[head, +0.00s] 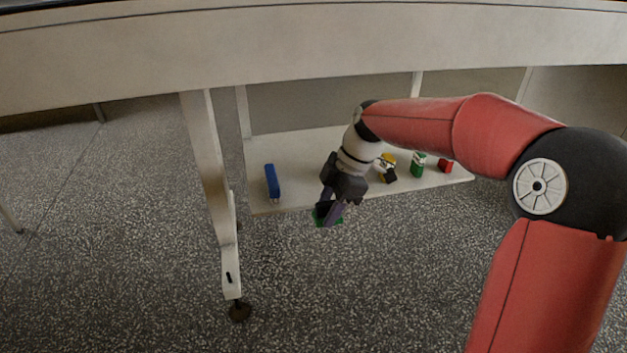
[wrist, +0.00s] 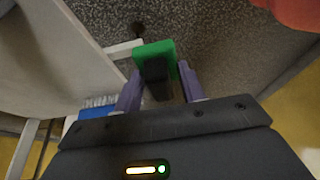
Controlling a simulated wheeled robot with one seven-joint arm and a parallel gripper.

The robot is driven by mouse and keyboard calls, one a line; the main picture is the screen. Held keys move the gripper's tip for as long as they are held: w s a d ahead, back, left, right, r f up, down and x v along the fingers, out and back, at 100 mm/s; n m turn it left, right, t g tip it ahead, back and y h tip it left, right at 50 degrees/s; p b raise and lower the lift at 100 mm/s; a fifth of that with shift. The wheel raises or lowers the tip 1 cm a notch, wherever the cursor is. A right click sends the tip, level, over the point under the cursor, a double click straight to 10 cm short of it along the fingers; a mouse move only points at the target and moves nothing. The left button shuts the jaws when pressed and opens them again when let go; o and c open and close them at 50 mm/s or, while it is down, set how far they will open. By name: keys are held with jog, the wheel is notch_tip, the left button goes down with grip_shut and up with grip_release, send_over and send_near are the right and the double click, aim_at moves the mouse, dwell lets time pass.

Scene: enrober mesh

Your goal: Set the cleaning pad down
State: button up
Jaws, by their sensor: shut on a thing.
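The cleaning pad (wrist: 153,48) is a green block with a black grip, seen between the purple fingers of my gripper (wrist: 160,70) in the wrist view. My gripper is shut on its black grip. In the head view my gripper (head: 330,207) hangs down just off the front edge of the low shelf, with a bit of the green pad (head: 318,219) showing at the fingertips over the floor. The fingers and the gripper body hide most of the pad there.
The low white shelf (head: 310,150) under the worktop holds a blue brush (head: 272,183) at left, and a yellow and black item (head: 387,168), a green item (head: 418,165) and a red item (head: 445,166) at right. A table leg (head: 210,160) stands left. Bare shelf lies right of the brush.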

send_over(308, 188)
jog(key=s+d, duration=0.2)
jog(key=s, duration=0.1)
jog(key=shift+w+d+p, duration=0.1)
jog(key=shift+w+p, duration=0.1)
jog(key=shift+p, duration=0.1)
jog(key=shift+w+a, duration=0.2)
jog(key=shift+w, duration=0.4)
jog(key=shift+w+a, duration=0.2)
jog(key=shift+w, duration=0.4)
jog(key=shift+w+f, duration=0.25)
jog(key=shift+f, duration=0.55)
jog(key=o, duration=1)
